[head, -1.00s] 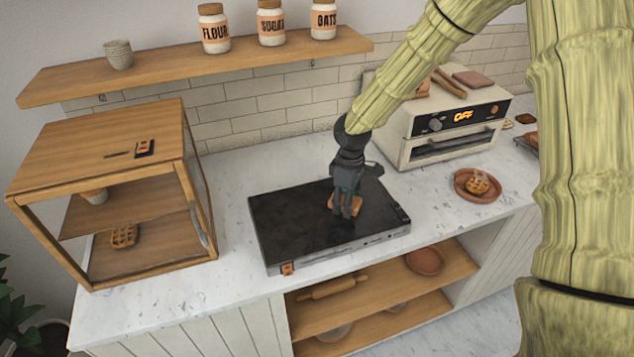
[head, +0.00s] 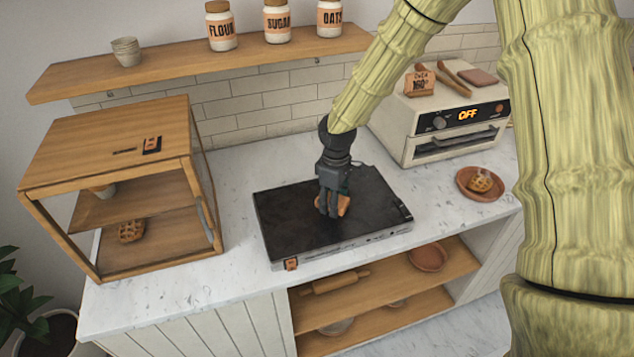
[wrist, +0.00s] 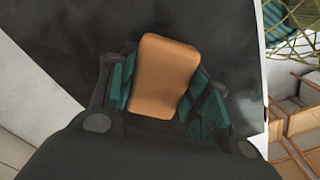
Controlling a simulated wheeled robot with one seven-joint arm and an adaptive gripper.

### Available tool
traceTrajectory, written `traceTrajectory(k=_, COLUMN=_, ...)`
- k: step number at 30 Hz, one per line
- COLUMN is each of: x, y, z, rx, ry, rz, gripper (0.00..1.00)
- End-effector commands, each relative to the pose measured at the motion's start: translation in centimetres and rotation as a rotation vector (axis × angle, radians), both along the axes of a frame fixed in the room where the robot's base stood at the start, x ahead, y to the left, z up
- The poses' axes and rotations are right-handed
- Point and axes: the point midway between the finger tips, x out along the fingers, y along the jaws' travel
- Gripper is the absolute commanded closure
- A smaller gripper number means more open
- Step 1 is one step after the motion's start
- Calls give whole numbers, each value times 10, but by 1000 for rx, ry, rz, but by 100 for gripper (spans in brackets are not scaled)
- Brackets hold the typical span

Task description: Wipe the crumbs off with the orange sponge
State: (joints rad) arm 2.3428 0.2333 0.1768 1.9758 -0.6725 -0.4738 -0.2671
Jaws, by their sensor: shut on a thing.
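The orange sponge (wrist: 164,75) is held between the green-padded fingers of my gripper (wrist: 168,95). In the head view my gripper (head: 333,208) points down over the black griddle plate (head: 285,220), with part of the sponge (head: 344,204) showing beside the fingers. The sponge is at or just above the plate's surface; I cannot tell whether it touches. Faint grey smudges show on the plate in the wrist view (wrist: 60,50). I cannot make out separate crumbs.
A wooden display case (head: 110,135) with a waffle stands left on the marble counter (head: 235,180). A cream oven (head: 440,120) reading OFF stands back right. A waffle lies on a brown plate (head: 467,193) at right. A shelf (head: 180,68) with jars hangs above.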

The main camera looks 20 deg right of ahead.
Motion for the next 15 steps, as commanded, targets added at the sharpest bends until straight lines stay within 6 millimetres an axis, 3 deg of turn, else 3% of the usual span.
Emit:
traceTrajectory(k=3, x=-1, y=9, z=-8, rx=-1, ry=1, rz=-2, gripper=87)
traceTrajectory(k=15, x=-4, y=34, z=1, rx=-1, ry=1, rz=-14, gripper=87)
